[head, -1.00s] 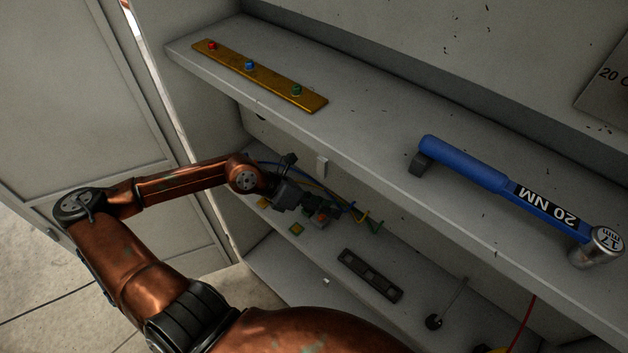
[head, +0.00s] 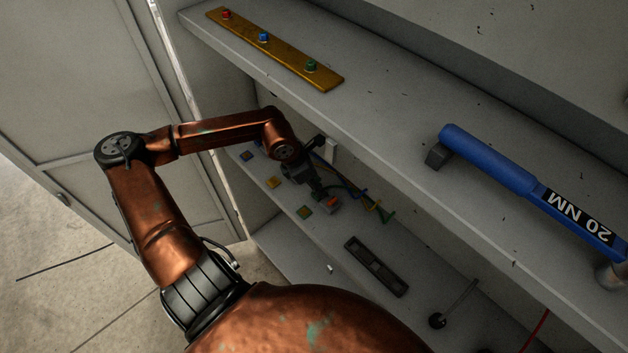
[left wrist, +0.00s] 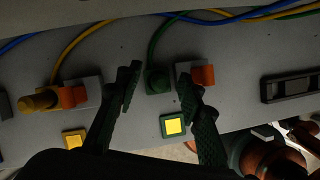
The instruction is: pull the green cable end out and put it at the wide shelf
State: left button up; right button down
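The green cable end (left wrist: 157,80) is a dark green plug with its green cable (left wrist: 154,48) curving up behind it. It lies between the two fingers of my left gripper (left wrist: 158,90), which stand apart on either side. Beside it is a white block with an orange tab (left wrist: 203,75); I cannot tell whether the plug still sits in it. In the head view my left gripper (head: 324,201) reaches over the lower shelf (head: 335,235), and the plug is too small to make out. The broad upper shelf (head: 390,130) runs above it. My right gripper is not in view.
A yellow plug (left wrist: 38,101) sits at another white block with an orange tab. A green-framed yellow button (left wrist: 173,125) is in front. A dark slotted bar (head: 376,266) lies to the right. The upper shelf holds a yellow strip (head: 285,55) and a blue torque wrench (head: 500,165).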

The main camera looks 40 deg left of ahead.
pick_arm(q)
jog(key=shift+w+f, duration=0.1)
jog(key=shift+f, duration=0.2)
jog(key=shift+c, duration=0.2)
grip_shut()
jog(key=shift+r, duration=0.15)
